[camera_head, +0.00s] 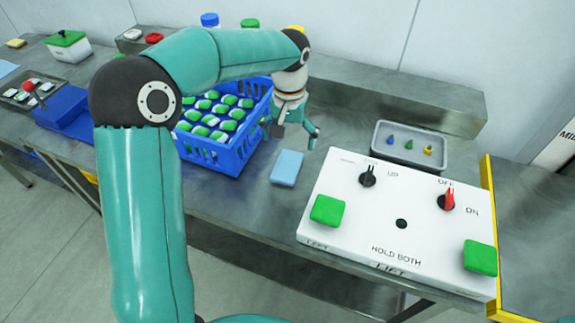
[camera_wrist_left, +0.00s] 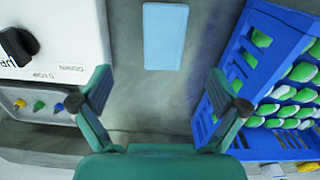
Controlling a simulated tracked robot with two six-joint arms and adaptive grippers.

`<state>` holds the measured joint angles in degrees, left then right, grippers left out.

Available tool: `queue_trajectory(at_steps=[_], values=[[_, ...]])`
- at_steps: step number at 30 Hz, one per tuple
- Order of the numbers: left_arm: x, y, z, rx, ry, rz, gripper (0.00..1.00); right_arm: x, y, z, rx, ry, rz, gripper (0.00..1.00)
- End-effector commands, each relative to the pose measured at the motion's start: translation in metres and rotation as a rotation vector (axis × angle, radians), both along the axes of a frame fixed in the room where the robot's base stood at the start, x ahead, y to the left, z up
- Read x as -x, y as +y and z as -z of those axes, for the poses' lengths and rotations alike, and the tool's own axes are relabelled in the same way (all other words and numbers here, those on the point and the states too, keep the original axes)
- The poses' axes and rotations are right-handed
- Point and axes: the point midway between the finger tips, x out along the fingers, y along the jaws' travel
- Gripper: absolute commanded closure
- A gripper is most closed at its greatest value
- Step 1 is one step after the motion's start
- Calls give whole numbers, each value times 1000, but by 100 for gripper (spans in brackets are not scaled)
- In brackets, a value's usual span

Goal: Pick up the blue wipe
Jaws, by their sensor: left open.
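The blue wipe (camera_head: 287,168) is a flat light-blue rectangle lying on the metal table, between the blue crate and the white control box. It also shows in the left wrist view (camera_wrist_left: 165,36), at the top middle, beyond the fingertips. My left gripper (camera_head: 296,133) is open and empty above the table, behind the wipe in the head view. In the left wrist view its two fingers (camera_wrist_left: 166,92) are spread apart with bare table between them. The wipe is not between the fingers. My right gripper is not in view.
A blue crate (camera_head: 233,158) of green-and-white packs stands left of the wipe. The white control box (camera_head: 335,235) with knobs and green buttons is right of it. A grey tray (camera_head: 383,147) with small coloured pieces lies behind the box. Bare table surrounds the wipe.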

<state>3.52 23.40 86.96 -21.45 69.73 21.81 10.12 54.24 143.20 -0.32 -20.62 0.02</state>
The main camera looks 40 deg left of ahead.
Motion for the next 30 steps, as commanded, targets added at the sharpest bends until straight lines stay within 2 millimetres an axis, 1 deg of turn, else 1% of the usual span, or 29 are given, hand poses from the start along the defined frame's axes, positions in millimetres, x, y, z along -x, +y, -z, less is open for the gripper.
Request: queue_trajectory(at_steps=[1,6,14,20,21,24,30], values=[[1,0,12,0,6,-1,2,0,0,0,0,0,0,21],[1,1,39,1,4,-1,2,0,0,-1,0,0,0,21],[3,2,54,1,3,-2,2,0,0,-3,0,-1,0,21],[11,6,80,2,6,-3,2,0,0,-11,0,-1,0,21],[10,5,86,1,4,-2,2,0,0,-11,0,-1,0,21],[10,5,97,2,3,-2,2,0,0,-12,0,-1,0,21],[9,5,101,2,-1,-3,2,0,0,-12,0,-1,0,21]])
